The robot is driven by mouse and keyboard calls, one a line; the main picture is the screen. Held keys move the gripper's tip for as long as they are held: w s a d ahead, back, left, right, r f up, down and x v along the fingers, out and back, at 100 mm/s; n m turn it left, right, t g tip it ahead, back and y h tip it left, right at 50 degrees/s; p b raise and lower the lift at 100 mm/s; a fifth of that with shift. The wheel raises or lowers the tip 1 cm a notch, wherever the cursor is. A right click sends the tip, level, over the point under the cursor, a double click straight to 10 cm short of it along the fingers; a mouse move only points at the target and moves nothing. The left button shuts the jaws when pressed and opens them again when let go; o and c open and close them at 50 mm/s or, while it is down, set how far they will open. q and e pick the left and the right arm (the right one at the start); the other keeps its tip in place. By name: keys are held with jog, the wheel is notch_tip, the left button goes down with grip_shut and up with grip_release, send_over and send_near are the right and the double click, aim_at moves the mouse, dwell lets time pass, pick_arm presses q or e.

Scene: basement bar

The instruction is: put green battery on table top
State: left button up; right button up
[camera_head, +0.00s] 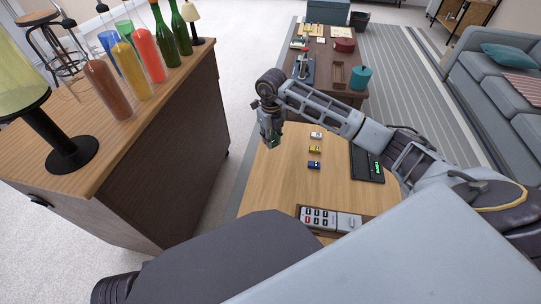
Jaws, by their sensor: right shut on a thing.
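My right gripper (270,136) reaches in from the right and points down over the far left edge of the light wooden table top (275,185). It is shut on a small green thing, the green battery (272,145), which is mostly hidden between the fingers. I cannot tell whether the battery touches the table. My left gripper is not in view.
White (316,135), yellow (315,149) and blue (314,165) batteries lie in a column on the table. A black device (367,164) and a button panel (319,218) are nearby. A bar cabinet (165,140) with bottles stands left. The table's left part is clear.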

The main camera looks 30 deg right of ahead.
notch_tip(320, 180, down, 3)
jog(key=shift+r+b, duration=0.2)
jog(key=shift+b, duration=0.1)
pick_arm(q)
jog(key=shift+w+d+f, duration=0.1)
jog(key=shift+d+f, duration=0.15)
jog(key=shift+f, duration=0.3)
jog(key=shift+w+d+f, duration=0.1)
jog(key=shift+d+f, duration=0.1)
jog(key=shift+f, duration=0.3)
pick_arm(e)
jog(key=shift+f, duration=0.45)
